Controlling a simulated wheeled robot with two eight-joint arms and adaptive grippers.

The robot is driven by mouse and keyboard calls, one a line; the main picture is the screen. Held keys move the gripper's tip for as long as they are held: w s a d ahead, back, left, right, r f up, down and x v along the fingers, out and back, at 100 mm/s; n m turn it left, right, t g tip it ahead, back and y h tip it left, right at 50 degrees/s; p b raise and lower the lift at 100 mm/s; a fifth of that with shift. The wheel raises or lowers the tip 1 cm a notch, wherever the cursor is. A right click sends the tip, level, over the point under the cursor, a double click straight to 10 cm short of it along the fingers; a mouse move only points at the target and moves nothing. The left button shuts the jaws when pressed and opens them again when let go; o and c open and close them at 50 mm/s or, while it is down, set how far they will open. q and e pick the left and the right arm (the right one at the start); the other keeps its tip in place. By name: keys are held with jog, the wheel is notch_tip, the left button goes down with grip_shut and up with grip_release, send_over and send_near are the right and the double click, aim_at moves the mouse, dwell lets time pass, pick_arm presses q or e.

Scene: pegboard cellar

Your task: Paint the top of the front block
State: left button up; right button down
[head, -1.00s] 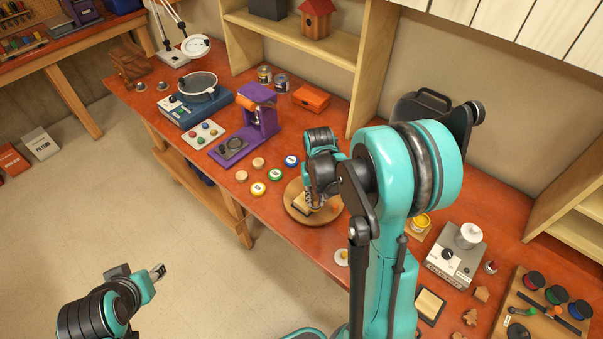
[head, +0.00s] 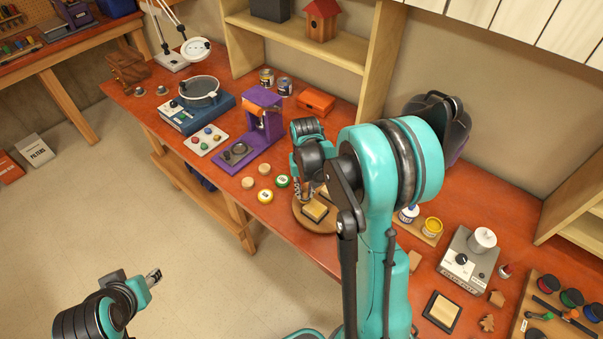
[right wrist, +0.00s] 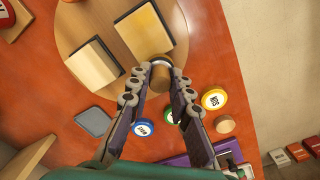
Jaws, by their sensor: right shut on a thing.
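My right gripper (right wrist: 161,82) is shut on a brown round tool (right wrist: 167,83) with a pale band, seen nearly end-on. In the right wrist view this tool overlaps the end of the front block (right wrist: 143,32), and I cannot tell whether it touches. The front block has a plain tan top and dark sides. It also shows in the head view (head: 316,211), just below my right gripper (head: 307,193). A second tan-topped block (right wrist: 90,62) lies beside it. Both are on a round wooden board (right wrist: 72,20). My left gripper (head: 155,277) hangs over the floor, away from the bench.
Yellow (head: 265,196) and green (head: 283,181) lids lie left of the board. A purple stand (head: 262,120) and a grey device (head: 468,262) flank the area.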

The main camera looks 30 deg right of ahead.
jog(key=r, duration=0.1)
jog(key=r+p, duration=0.1)
jog(key=r, duration=0.1)
jog(key=shift+s+d+r+p, duration=0.1)
jog(key=shift+s+r+p, duration=0.2)
jog(key=shift+s+r, duration=0.1)
jog(key=shift+w+r+p, duration=0.25)
jog(key=shift+r+p, duration=0.5)
jog(key=shift+r, duration=0.25)
jog(key=shift+s+r+p, duration=0.15)
jog(key=shift+r+p, duration=0.4)
jog(key=shift+r, duration=0.4)
jog(key=shift+f, duration=0.1)
